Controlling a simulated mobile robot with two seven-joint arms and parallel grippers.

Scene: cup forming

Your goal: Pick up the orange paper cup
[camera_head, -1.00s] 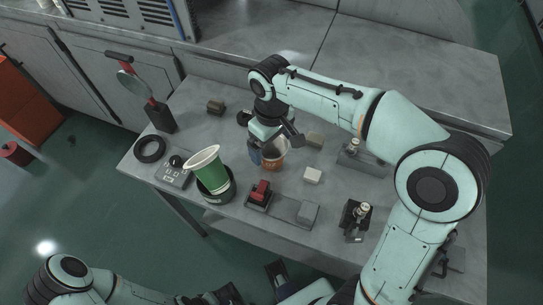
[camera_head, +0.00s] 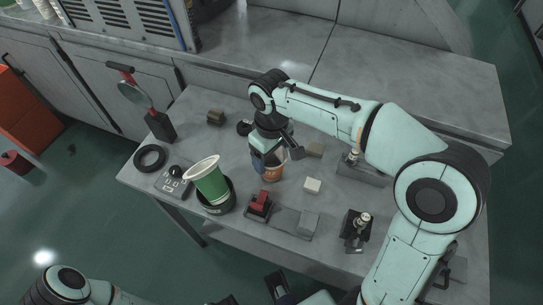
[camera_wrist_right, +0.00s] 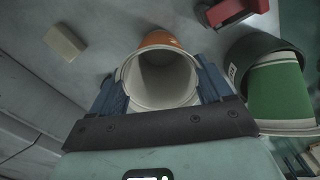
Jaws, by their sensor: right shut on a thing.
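The orange paper cup (camera_head: 271,174) stands on the grey table near its middle, partly hidden by my right gripper. My right gripper (camera_head: 268,162) comes down over it from above and is shut on it. In the right wrist view, the cup (camera_wrist_right: 161,40) shows its pale round rim and an orange patch at its far side. The blue fingers of the right gripper (camera_wrist_right: 161,88) lie along its left and right sides. Part of my left arm shows at the bottom left of the head view.
A green cup with a white rim (camera_head: 210,182) leans in a dark round holder left of the orange cup. A red and black device (camera_head: 259,204) and a small white block (camera_head: 312,186) are close by. A black ring (camera_head: 149,158) lies at the table's left.

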